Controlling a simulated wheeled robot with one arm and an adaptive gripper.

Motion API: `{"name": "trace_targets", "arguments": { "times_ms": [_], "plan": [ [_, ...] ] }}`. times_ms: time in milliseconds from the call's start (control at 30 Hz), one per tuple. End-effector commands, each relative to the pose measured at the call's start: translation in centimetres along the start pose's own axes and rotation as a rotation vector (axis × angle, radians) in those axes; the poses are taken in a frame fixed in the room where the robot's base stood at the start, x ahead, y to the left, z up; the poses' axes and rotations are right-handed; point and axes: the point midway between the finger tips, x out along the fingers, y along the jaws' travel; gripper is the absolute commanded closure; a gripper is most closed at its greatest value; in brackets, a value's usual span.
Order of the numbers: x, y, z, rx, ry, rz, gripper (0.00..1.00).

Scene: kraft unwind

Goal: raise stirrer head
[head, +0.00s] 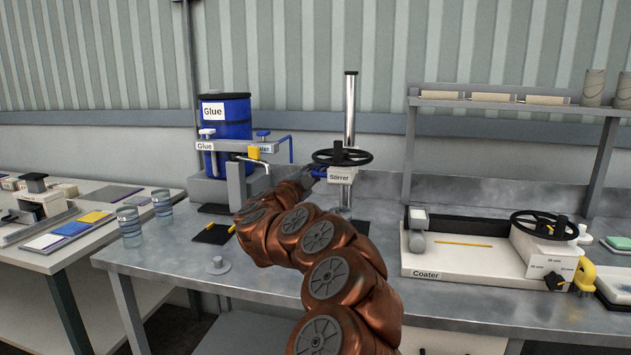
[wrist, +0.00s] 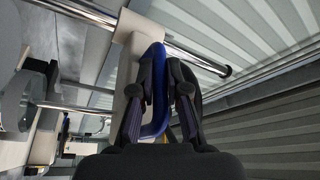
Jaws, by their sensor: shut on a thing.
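The stirrer head (head: 341,177) is a white block labelled "Stirrer" on an upright chrome pole (head: 350,110). A black handwheel (head: 342,157) sits at its top. My gripper (head: 307,176) is at the left side of the head, partly hidden by my arm. In the wrist view my gripper (wrist: 160,80) is shut on a blue handle (wrist: 156,95) beside the white head (wrist: 129,60). A bit of blue also shows at the head's left in the head view. A clear vessel under the head is partly hidden by my arm.
A blue glue drum (head: 228,135) and a grey dispenser with a tap (head: 254,149) stand to the left. The coater (head: 455,245) is at the right, under a shelf (head: 500,103). Glass jars (head: 129,227) stand at the bench's left. Pole space above the head is clear.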

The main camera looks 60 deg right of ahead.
Motion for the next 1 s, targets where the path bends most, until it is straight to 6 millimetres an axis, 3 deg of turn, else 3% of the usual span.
{"name": "trace_targets", "arguments": {
  "times_ms": [33, 200, 400, 833, 867, 1000],
  "plan": [
    [0.4, -1.7, -1.0, 0.001, 0.002, -0.003, 1.0],
    [1.2, -4.8, -3.0, 0.0, 0.003, -0.001, 1.0],
    [1.9, -7.3, -4.6, 0.001, 0.003, -0.001, 1.0],
    [2.0, -8.0, -5.0, 0.001, 0.005, -0.006, 1.0],
    [2.0, -8.0, -5.1, 0.001, 0.005, -0.006, 0.84],
    [2.0, -8.0, -5.0, 0.001, 0.005, -0.005, 0.75]
  ]
}}
